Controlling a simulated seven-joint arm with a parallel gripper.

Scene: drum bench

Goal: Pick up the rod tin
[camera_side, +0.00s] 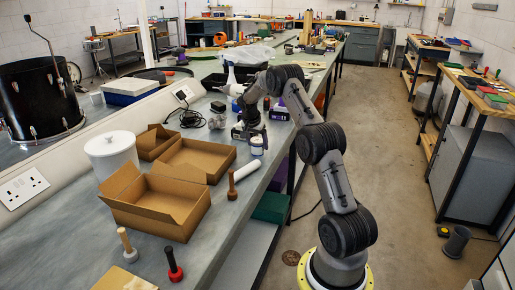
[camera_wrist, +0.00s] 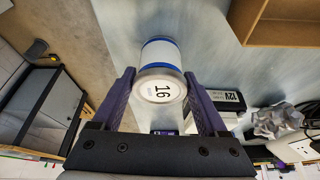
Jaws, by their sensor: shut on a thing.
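The rod tin (camera_wrist: 160,53) is a white cylinder with a blue band and a white lid marked 16. In the wrist view it sits between the two fingers of my gripper (camera_wrist: 158,82), which is shut on it. In the side view the tin (camera_side: 257,150) shows small below my gripper (camera_side: 254,134), near the bench's front edge. I cannot tell whether its base touches the bench.
Open cardboard boxes (camera_side: 165,203) and a white lidded tub (camera_side: 112,155) stand to the left on the bench. A box marked 12V (camera_wrist: 232,98) and crumpled foil (camera_wrist: 277,121) are close by.

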